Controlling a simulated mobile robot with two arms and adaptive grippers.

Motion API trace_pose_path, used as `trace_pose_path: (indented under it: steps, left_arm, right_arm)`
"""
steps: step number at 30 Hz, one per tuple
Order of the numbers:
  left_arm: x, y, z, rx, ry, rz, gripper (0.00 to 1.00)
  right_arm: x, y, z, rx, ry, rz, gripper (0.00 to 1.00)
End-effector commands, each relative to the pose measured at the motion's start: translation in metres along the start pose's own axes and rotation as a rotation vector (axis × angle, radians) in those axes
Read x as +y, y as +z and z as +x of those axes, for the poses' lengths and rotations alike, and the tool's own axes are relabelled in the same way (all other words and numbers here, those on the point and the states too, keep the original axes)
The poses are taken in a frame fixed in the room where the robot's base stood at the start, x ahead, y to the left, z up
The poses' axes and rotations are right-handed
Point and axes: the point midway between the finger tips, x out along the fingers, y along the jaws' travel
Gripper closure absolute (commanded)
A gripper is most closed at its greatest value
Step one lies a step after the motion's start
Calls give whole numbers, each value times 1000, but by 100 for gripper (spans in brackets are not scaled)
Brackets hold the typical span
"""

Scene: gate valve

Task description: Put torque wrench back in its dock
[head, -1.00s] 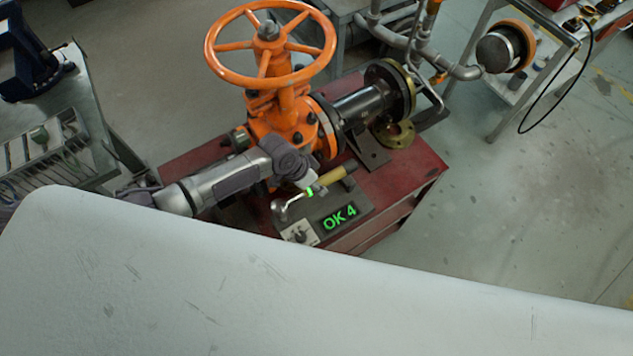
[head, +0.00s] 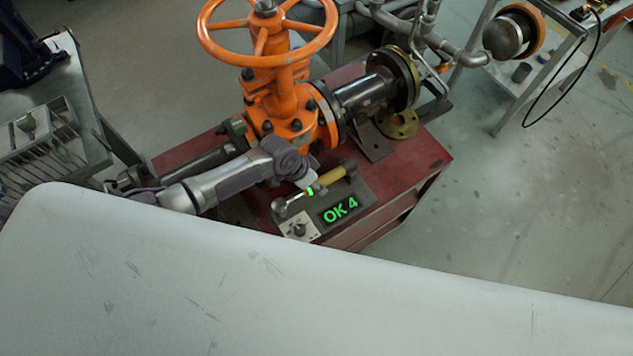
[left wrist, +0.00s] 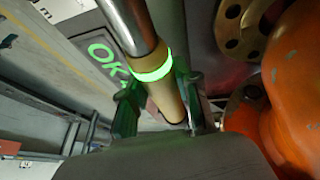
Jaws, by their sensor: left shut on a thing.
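The torque wrench (head: 333,176) has a yellow handle, a metal shaft and a glowing green ring. It lies over the grey dock (head: 362,200), whose display reads "OK 4" in green. I cannot tell whether it rests in the dock or hangs just above it. My left gripper (head: 311,187) is at the wrench near the green ring. In the left wrist view the fingers (left wrist: 160,100) are on both sides of the wrench (left wrist: 165,92), shut on it, and the display (left wrist: 103,52) shows behind. My right gripper is not in view.
The orange valve (head: 285,95) with its handwheel stands just behind my left arm on the red bench (head: 425,155). A tool cart (head: 75,95) stands at the left. Open floor (head: 520,220) is at the right.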

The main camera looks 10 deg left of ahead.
Motion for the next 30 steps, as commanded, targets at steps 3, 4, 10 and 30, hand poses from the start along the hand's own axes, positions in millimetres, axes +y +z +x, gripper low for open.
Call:
trace_pose_path:
  steps: [3, 4, 10, 30]
  left_arm:
    - [0, -3, -2, 6, 0, 1, 100]
    - [0, -3, -2, 6, 0, 1, 100]
    - [0, -2, -1, 4, 0, 0, 40]
    - [-1, 1, -49, 1, -2, 3, 39]
  right_arm:
    - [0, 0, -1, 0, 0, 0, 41]
    - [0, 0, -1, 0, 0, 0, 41]
    - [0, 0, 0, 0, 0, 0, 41]
    - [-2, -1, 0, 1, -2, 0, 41]
